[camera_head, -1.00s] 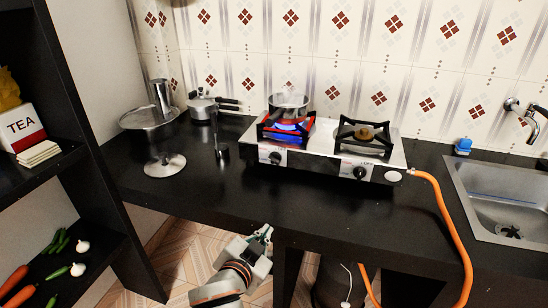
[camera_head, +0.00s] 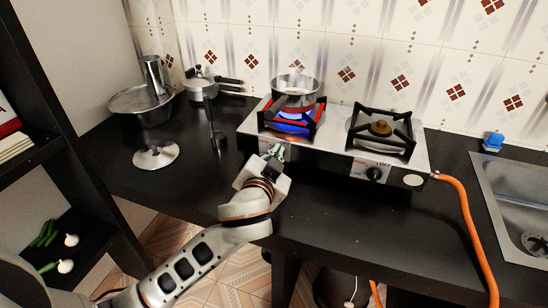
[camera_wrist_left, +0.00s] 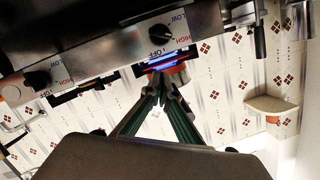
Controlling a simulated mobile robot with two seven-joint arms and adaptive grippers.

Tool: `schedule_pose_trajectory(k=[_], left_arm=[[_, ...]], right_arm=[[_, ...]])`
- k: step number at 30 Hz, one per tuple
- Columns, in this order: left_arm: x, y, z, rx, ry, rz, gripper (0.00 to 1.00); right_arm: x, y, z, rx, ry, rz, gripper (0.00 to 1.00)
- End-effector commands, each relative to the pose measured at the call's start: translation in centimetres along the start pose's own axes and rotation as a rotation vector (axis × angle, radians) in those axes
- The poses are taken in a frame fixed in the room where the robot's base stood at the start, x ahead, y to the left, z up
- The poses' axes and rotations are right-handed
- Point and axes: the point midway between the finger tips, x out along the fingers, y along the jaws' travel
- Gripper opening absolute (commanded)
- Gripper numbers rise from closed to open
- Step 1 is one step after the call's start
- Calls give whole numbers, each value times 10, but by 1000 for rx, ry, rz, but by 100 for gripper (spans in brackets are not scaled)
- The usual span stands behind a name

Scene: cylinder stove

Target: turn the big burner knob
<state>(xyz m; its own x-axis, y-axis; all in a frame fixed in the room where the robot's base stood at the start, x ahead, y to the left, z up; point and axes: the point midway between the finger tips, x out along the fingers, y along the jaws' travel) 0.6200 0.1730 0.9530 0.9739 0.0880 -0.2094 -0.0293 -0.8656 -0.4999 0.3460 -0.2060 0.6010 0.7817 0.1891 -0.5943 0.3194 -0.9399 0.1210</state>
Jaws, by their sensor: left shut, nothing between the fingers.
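The silver two-burner stove (camera_head: 335,146) stands on the black counter. My left gripper (camera_head: 277,150) is shut and empty at the stove's front left, hiding the left knob in the head view. The wrist view shows that black left knob (camera_wrist_left: 160,34) close to the shut fingertips (camera_wrist_left: 163,78); I cannot tell if they touch. The right knob (camera_head: 375,174) is clear of the gripper and also shows in the wrist view (camera_wrist_left: 38,80). My right gripper is not visible.
An orange hose (camera_head: 473,215) runs from the stove's right side. A sink (camera_head: 515,200) is at the right.

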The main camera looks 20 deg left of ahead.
Motion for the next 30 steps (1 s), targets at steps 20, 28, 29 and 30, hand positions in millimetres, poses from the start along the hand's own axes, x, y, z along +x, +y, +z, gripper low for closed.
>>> schedule_pose_trajectory(k=[20, 28, 29, 30], left_arm=[[62, 1, 39, 0, -1, 1, 0], [62, 0, 39, 0, -1, 1, 0], [62, 0, 39, 0, -1, 1, 0], [62, 0, 39, 0, -1, 1, 0]], right_arm=[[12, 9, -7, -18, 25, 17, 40], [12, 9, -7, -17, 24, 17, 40], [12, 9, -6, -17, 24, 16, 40], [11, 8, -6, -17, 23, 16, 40]])
